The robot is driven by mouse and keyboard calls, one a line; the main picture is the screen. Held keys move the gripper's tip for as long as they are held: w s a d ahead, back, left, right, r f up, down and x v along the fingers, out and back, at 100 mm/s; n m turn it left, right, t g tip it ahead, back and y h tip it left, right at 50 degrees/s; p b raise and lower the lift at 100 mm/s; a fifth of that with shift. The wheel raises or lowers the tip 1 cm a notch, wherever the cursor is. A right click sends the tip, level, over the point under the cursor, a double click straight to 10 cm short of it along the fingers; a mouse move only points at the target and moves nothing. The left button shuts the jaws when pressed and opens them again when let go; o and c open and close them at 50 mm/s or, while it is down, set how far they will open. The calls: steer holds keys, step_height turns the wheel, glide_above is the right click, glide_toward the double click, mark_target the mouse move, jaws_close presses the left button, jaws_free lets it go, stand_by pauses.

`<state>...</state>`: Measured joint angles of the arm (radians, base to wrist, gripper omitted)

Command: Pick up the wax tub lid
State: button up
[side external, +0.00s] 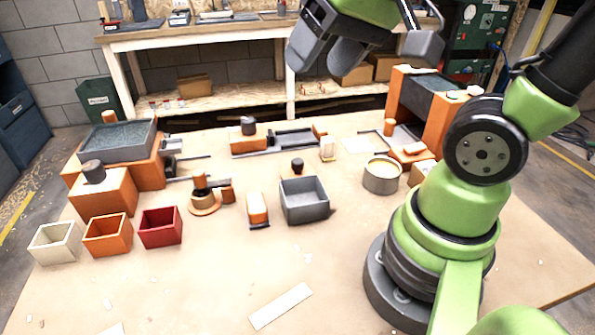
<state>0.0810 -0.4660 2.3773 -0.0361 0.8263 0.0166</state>
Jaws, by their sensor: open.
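A round grey metal tub (381,180) with a pale cream top stands on the table right of centre, near my arm's base. I cannot tell whether the cream surface is a lid or the wax inside. No separate lid can be made out for certain. My gripper (362,48) is at the top of the side external view, high above the table and well away from the tub. It is open, with nothing seen between its fingers, and its upper part is cut off by the picture edge.
A grey open box (304,200) stands left of the tub. White, orange and red boxes (160,227) line the left front. Orange blocks with a grey tray (117,140) stand at the back left, and an orange arch (446,120) at the back right. The front middle holds a white strip (280,306).

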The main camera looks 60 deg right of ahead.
steer(key=w+d+f+g, duration=0.2)
steer(key=w+d+f, duration=0.1)
steer(key=w+d, duration=0.15)
steer(key=m+g+h, duration=0.2)
steer(key=g, duration=0.1)
glide_above(297, 160)
steer(key=f, duration=2)
steer(key=shift+s+a+f, duration=0.15)
steer(key=shift+s, duration=0.15)
steer(key=shift+w+f, duration=0.2)
steer(key=shift+f, duration=2.7)
steer(key=c, duration=1)
steer(key=shift+r, duration=0.1)
